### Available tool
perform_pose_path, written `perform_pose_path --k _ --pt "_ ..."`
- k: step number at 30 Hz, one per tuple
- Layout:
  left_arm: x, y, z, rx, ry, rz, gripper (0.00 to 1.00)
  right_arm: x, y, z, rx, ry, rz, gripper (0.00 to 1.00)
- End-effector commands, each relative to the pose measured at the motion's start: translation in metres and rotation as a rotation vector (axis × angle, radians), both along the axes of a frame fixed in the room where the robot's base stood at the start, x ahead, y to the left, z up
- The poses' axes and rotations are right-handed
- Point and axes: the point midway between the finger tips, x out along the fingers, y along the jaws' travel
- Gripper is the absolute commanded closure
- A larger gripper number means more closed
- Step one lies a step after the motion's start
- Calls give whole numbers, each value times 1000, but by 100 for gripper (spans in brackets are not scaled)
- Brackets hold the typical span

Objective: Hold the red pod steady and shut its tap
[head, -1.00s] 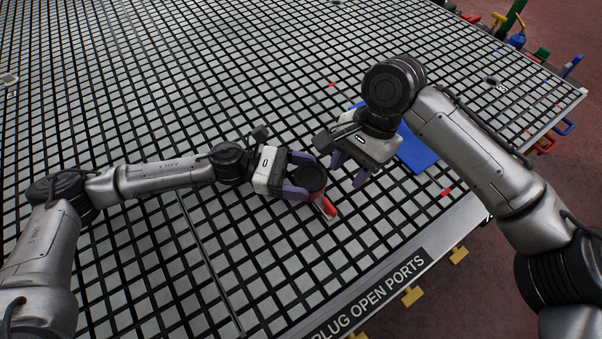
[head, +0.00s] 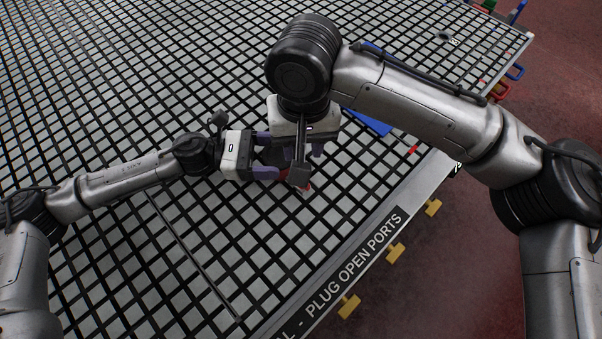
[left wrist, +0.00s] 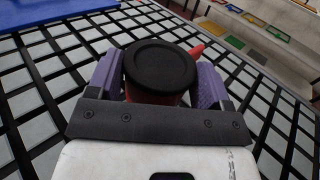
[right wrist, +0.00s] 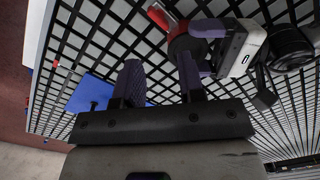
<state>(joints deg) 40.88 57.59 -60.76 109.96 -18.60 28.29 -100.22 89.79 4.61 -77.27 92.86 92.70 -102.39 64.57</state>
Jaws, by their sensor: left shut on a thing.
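The red pod has a round black top and stands on the grid table. In the left wrist view its black lid (left wrist: 160,66) sits between the two purple fingers of my left gripper (left wrist: 152,84), which is shut on its sides. The red tap handle (left wrist: 196,50) sticks out beyond the pod. In the head view the pod is mostly hidden behind my right gripper (head: 303,150). In the right wrist view the pod (right wrist: 183,43) and the red tap handle (right wrist: 161,17) are at the top. My right gripper's fingers are apart and empty, beside the pod.
A blue sheet (head: 370,122) lies on the grid table (head: 190,250) just beyond the grippers. Yellow fittings (head: 395,252) hang along the near edge, below the lettered strip.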

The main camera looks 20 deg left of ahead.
Motion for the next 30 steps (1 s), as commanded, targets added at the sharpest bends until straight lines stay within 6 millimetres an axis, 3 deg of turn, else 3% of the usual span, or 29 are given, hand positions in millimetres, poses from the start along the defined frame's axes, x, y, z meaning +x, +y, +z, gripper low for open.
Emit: perform_pose_path --k 9,17,23,30 --pt "0 0 0 0 1 0 60 1 0 0 2 -40 452 64" --pt "0 0 -1 0 1 0 60 1 -1 -3 5 -39 609 64" --pt "0 0 -1 0 1 0 60 1 -1 -26 5 -37 629 64" --pt "0 0 -1 0 1 0 60 1 -1 -68 6 -38 627 64"
